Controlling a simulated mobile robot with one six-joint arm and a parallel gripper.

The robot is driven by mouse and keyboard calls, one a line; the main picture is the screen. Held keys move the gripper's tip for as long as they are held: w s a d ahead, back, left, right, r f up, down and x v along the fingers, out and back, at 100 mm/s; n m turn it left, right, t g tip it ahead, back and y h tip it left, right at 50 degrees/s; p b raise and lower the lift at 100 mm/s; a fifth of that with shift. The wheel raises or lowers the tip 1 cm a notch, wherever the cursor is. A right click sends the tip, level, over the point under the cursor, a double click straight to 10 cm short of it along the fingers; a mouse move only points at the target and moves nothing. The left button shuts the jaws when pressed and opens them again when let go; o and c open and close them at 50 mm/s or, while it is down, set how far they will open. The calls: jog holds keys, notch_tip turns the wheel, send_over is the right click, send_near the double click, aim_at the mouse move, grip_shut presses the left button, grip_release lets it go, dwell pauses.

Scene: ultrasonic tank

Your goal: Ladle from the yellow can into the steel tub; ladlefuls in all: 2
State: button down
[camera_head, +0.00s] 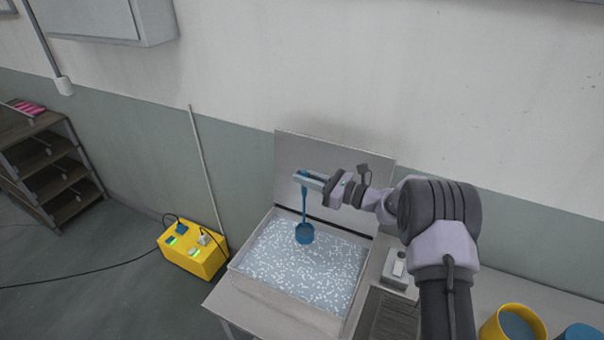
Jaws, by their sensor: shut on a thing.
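My gripper (310,180) is shut on the upper handle of a blue ladle (304,234). The ladle hangs about upright, its cup over the steel tub (290,301) as I see it. I cannot tell whether the cup is above or touching the speckled blue-grey contents, or whether it holds anything. The yellow can (493,328) stands at the lower right, partly cut off by the frame's edge, with blue-grey liquid inside.
A blue container (583,332) is cut off at the right corner. A grey control box (397,265) and a dark grating (392,315) lie right of the tub. The tub's raised lid (335,165) stands behind. A yellow power box (192,255) is on the left.

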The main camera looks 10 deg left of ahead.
jog(key=shift+f, duration=0.95)
jog(key=s+a+f+n+b, duration=0.3)
jog(key=s+n+b, duration=0.15)
jog(key=s, duration=0.25)
jog(key=s+a+f+n+b, duration=0.3)
jog(key=s+n, duration=0.3)
jog(key=s, duration=0.2)
jog(key=s+a+f+n+b, duration=0.1)
jog(key=f+n+b, duration=0.3)
jog(key=b, duration=0.9)
jog(key=s+a+f+n+b, duration=0.1)
jog(key=s+f+n+b, duration=0.3)
jog(key=f+b, duration=0.6)
jog(key=shift+a+n+b, duration=0.2)
jog(key=shift+n+b, duration=0.55)
jog(key=shift+b, duration=1.5)
